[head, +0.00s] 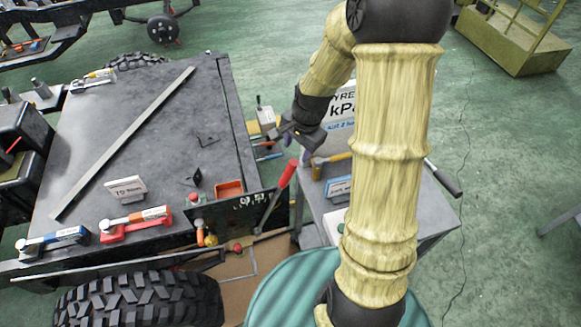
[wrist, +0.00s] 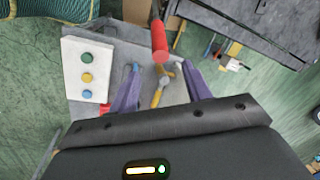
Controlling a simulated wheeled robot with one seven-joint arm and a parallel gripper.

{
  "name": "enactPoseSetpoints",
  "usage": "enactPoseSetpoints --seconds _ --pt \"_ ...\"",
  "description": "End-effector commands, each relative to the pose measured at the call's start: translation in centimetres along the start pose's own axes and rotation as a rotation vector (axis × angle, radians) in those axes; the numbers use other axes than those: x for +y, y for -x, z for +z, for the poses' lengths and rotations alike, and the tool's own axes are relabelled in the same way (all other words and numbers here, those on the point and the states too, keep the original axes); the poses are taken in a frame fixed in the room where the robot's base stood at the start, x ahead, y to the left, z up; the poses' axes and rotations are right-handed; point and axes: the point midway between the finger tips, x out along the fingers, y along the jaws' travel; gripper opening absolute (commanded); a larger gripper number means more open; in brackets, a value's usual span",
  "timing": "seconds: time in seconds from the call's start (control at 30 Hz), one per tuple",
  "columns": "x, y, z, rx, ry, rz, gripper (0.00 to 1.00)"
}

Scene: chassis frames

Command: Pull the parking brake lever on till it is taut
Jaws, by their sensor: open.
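The parking brake lever has a red grip (head: 288,174) and a grey shaft that slants up and right from the plate at the flatbed's near right corner. In the wrist view the red grip (wrist: 159,42) points toward me. My gripper (head: 292,142) is open and empty, just above the grip's upper end in the head view. In the wrist view my gripper (wrist: 159,67) has its purple fingers spread, one on each side of the grip's end. I see no contact. The lever's cable is not clear in either view.
A grey side table (head: 436,200) stands right of the lever, with a yellow-handled hammer (head: 330,159) and signs on it. A white panel with coloured buttons (wrist: 86,70) is left in the wrist view.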

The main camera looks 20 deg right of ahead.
Motion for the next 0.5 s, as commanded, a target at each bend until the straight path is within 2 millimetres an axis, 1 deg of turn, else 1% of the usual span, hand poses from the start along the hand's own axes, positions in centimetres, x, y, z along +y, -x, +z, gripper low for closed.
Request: enactPoseSetpoints --seconds 0.1,0.5 --pt "0.1 -1.7 0.1 -0.004 0.001 0.004 0.49" --pt "0.0 -7.0 0.1 -0.003 0.002 0.003 0.49"
